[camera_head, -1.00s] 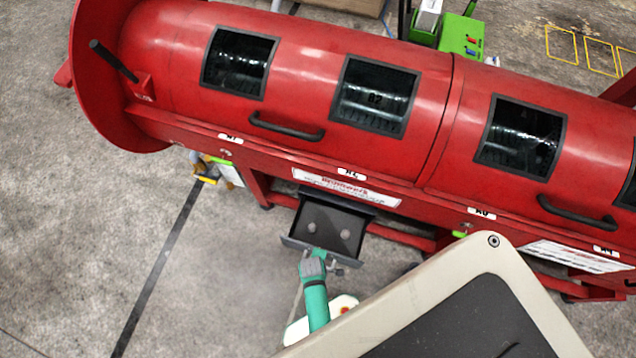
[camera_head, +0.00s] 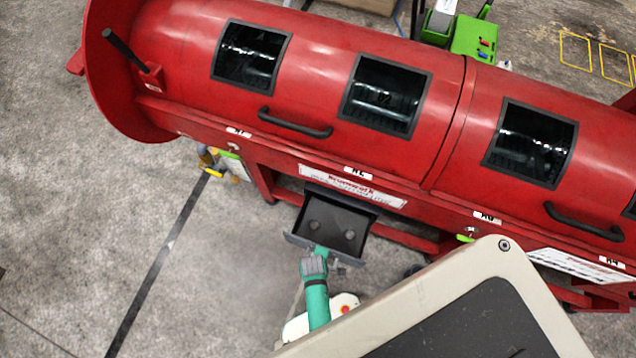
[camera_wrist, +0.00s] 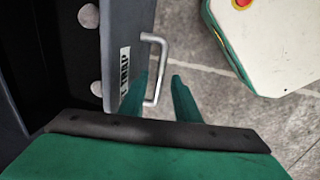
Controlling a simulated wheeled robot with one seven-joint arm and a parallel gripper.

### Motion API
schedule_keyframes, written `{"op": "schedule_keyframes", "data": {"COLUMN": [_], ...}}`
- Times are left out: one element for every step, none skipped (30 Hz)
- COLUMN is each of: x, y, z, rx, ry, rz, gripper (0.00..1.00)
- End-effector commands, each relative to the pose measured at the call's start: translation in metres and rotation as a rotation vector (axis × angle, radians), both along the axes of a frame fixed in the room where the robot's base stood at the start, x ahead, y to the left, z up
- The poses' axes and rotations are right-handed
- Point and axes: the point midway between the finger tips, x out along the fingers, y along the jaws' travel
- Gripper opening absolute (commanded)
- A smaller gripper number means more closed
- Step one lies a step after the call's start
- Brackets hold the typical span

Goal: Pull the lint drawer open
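The lint drawer (camera_head: 366,224) is a dark, open-topped box sticking out from under the red drum machine, with rounded pale lumps inside. Its wall (camera_wrist: 115,45) shows at the left of the wrist view, with a white label. A silver bar handle (camera_wrist: 161,60) stands out from its front. My gripper (camera_wrist: 160,85) is at the handle. Its two green fingers are apart, and the handle's near end lies between them, close to the left finger. Contact with the handle cannot be made out. In the head view, my gripper (camera_head: 320,250) is at the drawer's front edge.
The red machine (camera_head: 440,70) with dark windows fills the upper head view. A white-and-green body with a red button (camera_wrist: 265,40) is at the wrist view's upper right. A yellow-and-grey item (camera_head: 215,165) stands by the machine's left leg. Floor at left is clear.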

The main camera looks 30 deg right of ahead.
Motion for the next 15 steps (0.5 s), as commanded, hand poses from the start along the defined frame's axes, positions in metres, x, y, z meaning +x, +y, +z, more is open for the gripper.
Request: {"op": "schedule_keyframes", "data": {"x": [0.000, -0.002, -0.003, -0.003, -0.004, -0.005, -0.006, -0.006, -0.007, -0.007, -0.008, -0.009, -0.010, -0.010, -0.010], "y": [0.001, 0.002, 0.003, 0.004, 0.005, 0.005, 0.006, 0.007, 0.008, 0.009, 0.009, 0.010, 0.011, 0.011, 0.011], "z": [0.008, 0.013, 0.020, 0.026, 0.031, 0.039, 0.044, 0.050, 0.057, 0.062, 0.066, 0.072, 0.075, 0.079, 0.083], "rx": [-0.001, -0.001, -0.001, -0.001, 0.000, -0.001, 0.000, 0.000, 0.000, 0.000, 0.000, 0.000, 0.000, 0.000, 0.001], "ry": [-0.003, -0.002, -0.002, -0.003, -0.003, -0.003, -0.003, -0.003, -0.003, -0.003, -0.003, -0.002, -0.002, -0.003, -0.002], "rz": [0.001, 0.001, 0.001, 0.001, 0.001, 0.001, 0.001, 0.001, 0.002, 0.002, 0.002, 0.001, 0.001, 0.000, 0.000], "gripper": [0.29, 0.29, 0.29, 0.29, 0.29, 0.29, 0.29, 0.29, 0.29, 0.29, 0.29, 0.29, 0.29, 0.29, 0.29]}}
